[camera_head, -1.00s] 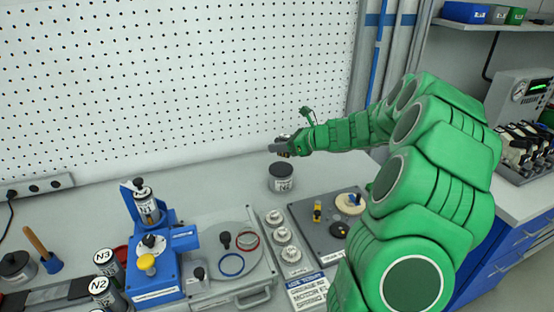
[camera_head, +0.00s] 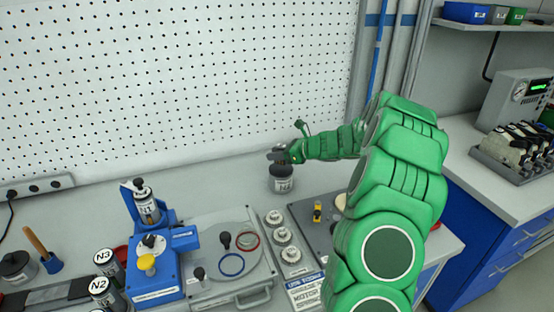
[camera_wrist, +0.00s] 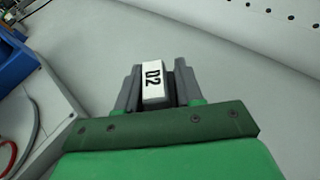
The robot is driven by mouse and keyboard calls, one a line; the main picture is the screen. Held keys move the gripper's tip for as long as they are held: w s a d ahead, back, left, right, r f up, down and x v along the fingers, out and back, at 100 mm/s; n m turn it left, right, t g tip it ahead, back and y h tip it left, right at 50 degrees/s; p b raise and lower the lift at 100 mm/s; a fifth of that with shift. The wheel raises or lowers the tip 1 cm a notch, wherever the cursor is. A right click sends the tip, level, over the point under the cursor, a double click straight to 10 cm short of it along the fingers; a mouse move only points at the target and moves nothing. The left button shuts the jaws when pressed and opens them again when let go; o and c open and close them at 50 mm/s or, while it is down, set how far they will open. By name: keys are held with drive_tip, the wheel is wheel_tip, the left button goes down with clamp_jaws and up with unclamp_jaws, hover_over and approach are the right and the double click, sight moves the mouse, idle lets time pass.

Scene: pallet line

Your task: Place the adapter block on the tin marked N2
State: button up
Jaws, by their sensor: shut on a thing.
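The tin marked N2 (camera_head: 98,288) stands at the lower left of the head view, beside the tin marked N3 (camera_head: 105,261). My gripper (camera_head: 280,156) is far from it, right over a dark-lidded tin (camera_head: 283,183) at the back of the bench. That tin's label looks like N4. In the wrist view my gripper (camera_wrist: 155,92) is shut on a small block (camera_wrist: 153,83) with a white face marked D2. In the head view the block is hard to make out between the jaws. Whether it touches the tin below, I cannot tell.
A blue fixture (camera_head: 155,268) holds the tin marked N1 (camera_head: 147,207). A grey plate (camera_head: 228,252) carries red and blue rings. Several pale round parts (camera_head: 283,235) stand in a row. The bench along the pegboard (camera_head: 180,80) is mostly clear.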

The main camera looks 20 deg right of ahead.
drive_tip(key=shift+f, duration=1.15)
drive_tip(key=o, duration=1.1)
drive_tip(key=shift+f, duration=0.1)
